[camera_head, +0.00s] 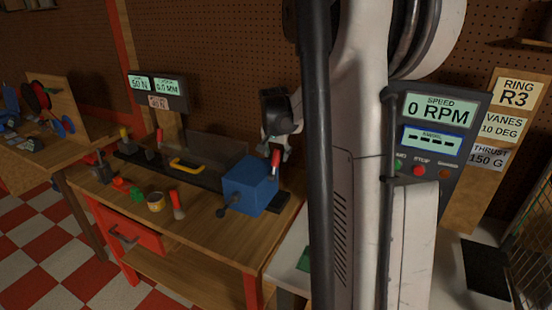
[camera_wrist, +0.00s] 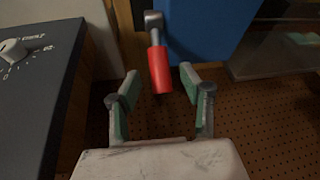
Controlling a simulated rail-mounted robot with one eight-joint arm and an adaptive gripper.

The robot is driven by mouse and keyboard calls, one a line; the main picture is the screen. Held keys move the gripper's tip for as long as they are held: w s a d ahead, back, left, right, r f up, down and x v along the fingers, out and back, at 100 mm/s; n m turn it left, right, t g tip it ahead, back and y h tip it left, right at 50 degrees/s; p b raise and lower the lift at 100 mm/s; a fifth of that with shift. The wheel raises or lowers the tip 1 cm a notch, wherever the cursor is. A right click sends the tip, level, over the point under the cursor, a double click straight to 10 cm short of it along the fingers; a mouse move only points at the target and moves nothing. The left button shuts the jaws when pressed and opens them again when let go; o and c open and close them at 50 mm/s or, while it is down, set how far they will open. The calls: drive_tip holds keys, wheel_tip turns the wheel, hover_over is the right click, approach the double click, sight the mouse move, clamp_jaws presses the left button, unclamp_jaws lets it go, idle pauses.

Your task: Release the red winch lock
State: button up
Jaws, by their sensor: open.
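The red winch lock (camera_head: 275,161) is a short lever with a red grip on top of the blue winch box (camera_head: 248,187) on the wooden bench. In the wrist view the red grip (camera_wrist: 160,70) hangs from a grey metal stem, with the blue box (camera_wrist: 205,32) behind it. My gripper (camera_wrist: 158,88) is open, with green-padded fingers on either side of the line of the grip. The grip's lower end is near the fingertips, and I cannot tell whether it touches them. In the head view my gripper (camera_head: 284,152) is small beside the lever and partly hidden.
A yellow-handled tool (camera_head: 187,166), a small can (camera_head: 156,202) and a red-handled brush (camera_head: 177,204) lie on the bench left of the box. A crank (camera_head: 228,207) sticks out at the box's front. A dark panel with a dial (camera_wrist: 30,75) stands left in the wrist view.

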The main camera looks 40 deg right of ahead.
sight(276, 156)
drive_tip(key=shift+x, duration=1.75)
clamp_jaws()
